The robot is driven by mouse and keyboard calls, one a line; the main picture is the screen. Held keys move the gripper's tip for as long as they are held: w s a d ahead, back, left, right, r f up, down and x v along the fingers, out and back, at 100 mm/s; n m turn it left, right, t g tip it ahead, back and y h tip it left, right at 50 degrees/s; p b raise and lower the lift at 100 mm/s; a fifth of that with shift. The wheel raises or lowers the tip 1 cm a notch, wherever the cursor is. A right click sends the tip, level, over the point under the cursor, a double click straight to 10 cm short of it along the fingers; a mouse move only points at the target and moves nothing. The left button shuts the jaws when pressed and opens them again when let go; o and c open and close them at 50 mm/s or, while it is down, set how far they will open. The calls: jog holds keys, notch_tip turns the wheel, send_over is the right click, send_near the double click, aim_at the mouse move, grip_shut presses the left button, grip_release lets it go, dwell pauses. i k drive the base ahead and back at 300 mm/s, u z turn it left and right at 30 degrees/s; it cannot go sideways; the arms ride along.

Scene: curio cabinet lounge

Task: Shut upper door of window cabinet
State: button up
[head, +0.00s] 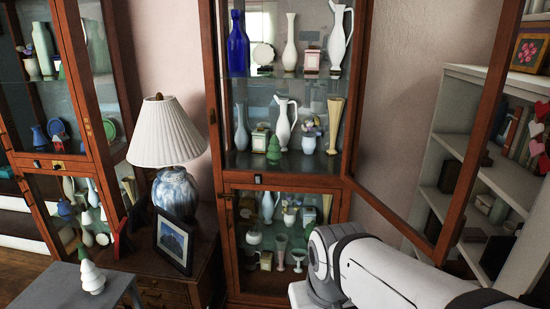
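A tall wooden cabinet (213,120) with glass panes stands in the middle. Its upper door (462,185), a wood frame with glass, stands wide open, swung out to the right. Its upper shelves, with vases and a blue bottle, are uncovered. Its lower door (285,185) looks shut. A second wooden glass cabinet (80,95) is partly in view at the left. I cannot tell from the picture which one is called the window cabinet. My white arm comes in from the lower right, in front of the open door's lower part. My gripper is not visible.
A lamp (167,135) and a framed picture (173,242) stand on a wooden chest (205,265) between the cabinets. A white bookshelf (455,90) stands at the right, partly seen through the door.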

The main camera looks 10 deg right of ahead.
aim_at(510, 23)
jog(key=z, duration=0.5)
jog(key=i, duration=1.4)
jog(key=k, duration=1.3)
jog(key=z, duration=0.2)
